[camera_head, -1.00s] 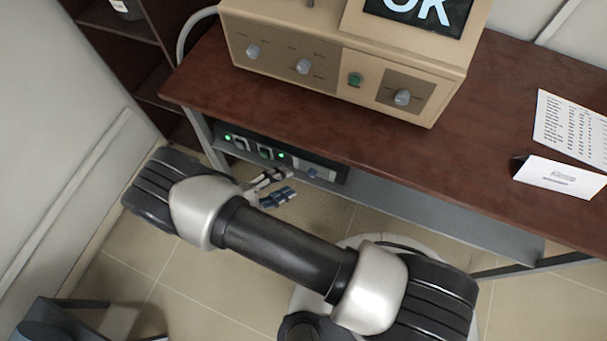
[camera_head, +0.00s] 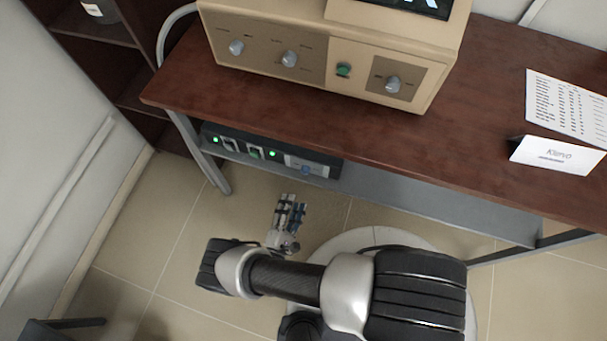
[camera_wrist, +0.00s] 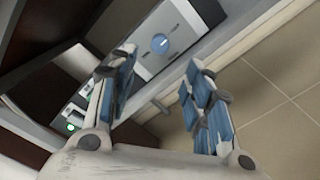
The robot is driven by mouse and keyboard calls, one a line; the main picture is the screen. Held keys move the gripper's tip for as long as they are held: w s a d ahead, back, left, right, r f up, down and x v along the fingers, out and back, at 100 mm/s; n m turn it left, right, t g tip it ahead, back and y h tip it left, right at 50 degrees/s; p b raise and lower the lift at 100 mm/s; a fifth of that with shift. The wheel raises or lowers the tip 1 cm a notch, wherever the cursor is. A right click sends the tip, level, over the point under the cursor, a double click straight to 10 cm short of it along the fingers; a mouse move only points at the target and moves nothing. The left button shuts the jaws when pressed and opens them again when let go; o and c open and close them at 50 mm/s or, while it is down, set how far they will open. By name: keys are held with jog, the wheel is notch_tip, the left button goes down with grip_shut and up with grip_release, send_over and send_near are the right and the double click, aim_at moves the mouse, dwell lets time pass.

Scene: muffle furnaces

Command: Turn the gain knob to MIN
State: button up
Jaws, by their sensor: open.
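A blue round knob (camera_head: 306,170) sits on the light panel of a dark unit (camera_head: 259,149) under the tabletop. In the wrist view the blue knob (camera_wrist: 160,43) shows beyond my fingertips, with a white pointer line. The beige instrument (camera_head: 308,62) on the table has grey knobs at left (camera_head: 236,47), middle (camera_head: 289,59) and right (camera_head: 393,83). The labels are too small to read, so I cannot tell which knob is gain. My gripper (camera_head: 291,205) is open and empty, below and in front of the under-table unit, apart from it. It also shows in the wrist view (camera_wrist: 162,62).
A green button (camera_head: 344,70) is on the beige instrument. The wooden table (camera_head: 420,150) edge overhangs the unit. A grey table leg (camera_head: 205,150) stands left of it. A printed sheet (camera_head: 566,105) and a folded card (camera_head: 556,154) lie at right. Tiled floor is free in front.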

aim_at(304, 173)
jog(key=x, duration=1.1)
jog(key=shift+w+d+b, duration=0.15)
jog(key=shift+w+b, duration=0.2)
jog(key=shift+w, duration=0.05)
jog(key=shift+c, duration=0.2)
jog(key=c, duration=1)
jog(key=shift+c, duration=0.2)
